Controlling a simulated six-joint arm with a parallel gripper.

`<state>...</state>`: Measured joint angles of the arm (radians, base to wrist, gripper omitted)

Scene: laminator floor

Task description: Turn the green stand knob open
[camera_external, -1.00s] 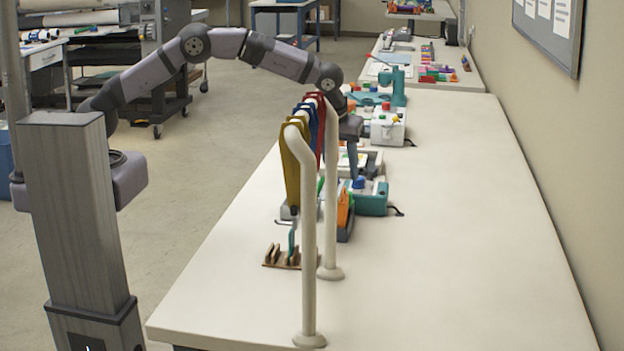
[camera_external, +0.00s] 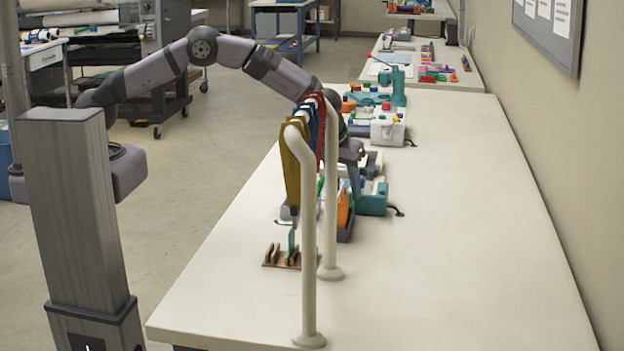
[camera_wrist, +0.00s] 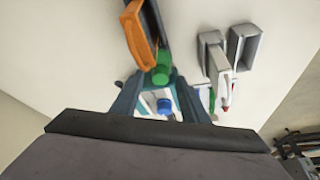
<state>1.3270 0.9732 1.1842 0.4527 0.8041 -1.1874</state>
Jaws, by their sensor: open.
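In the wrist view the green knob (camera_wrist: 161,75) sits at the near end of a dark grey base (camera_wrist: 155,18) with an orange lever. Behind the knob's lower side is a blue knob (camera_wrist: 165,106) on a pale surface. My gripper (camera_wrist: 158,80) is open, with one finger on each side of these knobs in the picture; I cannot tell whether the fingers touch anything. In the external view my gripper (camera_external: 352,178) points down over the bench devices, partly behind the rack post. A small green patch shows beside the post, but I cannot tell if it is the knob.
White rack posts (camera_external: 307,250) with hanging coloured straps (camera_external: 291,175) stand in front of my gripper in the external view. A teal box (camera_external: 373,203) is close by. Grey block-like parts (camera_wrist: 243,46) lie right of the knob. The bench's right side is clear.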

